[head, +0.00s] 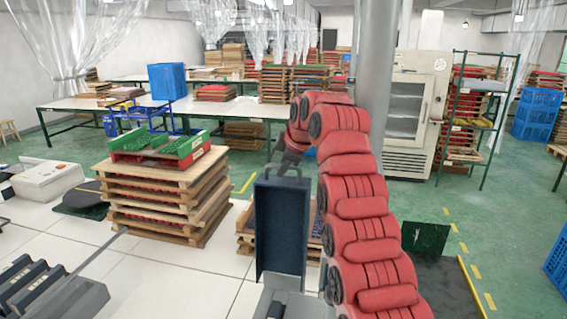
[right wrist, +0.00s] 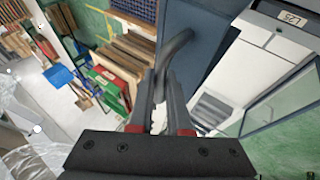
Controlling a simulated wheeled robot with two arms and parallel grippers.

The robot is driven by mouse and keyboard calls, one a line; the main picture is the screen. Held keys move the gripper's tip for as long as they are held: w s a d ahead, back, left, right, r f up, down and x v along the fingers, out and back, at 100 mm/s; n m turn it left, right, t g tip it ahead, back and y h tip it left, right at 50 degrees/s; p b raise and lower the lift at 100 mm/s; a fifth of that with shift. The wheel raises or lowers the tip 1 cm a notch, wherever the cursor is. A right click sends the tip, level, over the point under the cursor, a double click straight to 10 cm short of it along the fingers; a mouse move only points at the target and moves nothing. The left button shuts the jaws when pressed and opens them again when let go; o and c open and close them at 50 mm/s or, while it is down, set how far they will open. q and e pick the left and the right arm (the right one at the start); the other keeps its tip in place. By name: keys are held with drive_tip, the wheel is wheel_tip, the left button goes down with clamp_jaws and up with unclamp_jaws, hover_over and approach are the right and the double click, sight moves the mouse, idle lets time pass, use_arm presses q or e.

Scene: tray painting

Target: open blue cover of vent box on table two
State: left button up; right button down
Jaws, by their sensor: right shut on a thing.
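The dark blue cover (head: 282,228) stands upright, raised, at the middle of the head view, with a handle at its top edge. Below it is the grey vent box (head: 290,302), mostly cut off by the bottom edge. My right gripper (head: 284,168) reaches over from the right and is at the handle. In the right wrist view, the fingers (right wrist: 164,98) are shut on the curved grey handle (right wrist: 178,48), beside the blue cover (right wrist: 201,25). My left gripper is not in view.
A stack of wooden trays (head: 165,207) with green and red pieces on top stands left of the cover. A ridged dark unit (head: 45,292) is at lower left. A long white table (head: 235,108) and a pillar (head: 376,60) are behind.

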drive_tip(key=shift+d+f, duration=0.1)
drive_tip(key=shift+f, duration=0.15)
drive_tip(key=c, duration=1.3)
unclamp_jaws()
drive_tip(key=o, duration=0.4)
drive_tip(key=shift+w, duration=0.15)
drive_tip(key=shift+o, duration=0.2)
drive_tip(key=shift+r, duration=0.1)
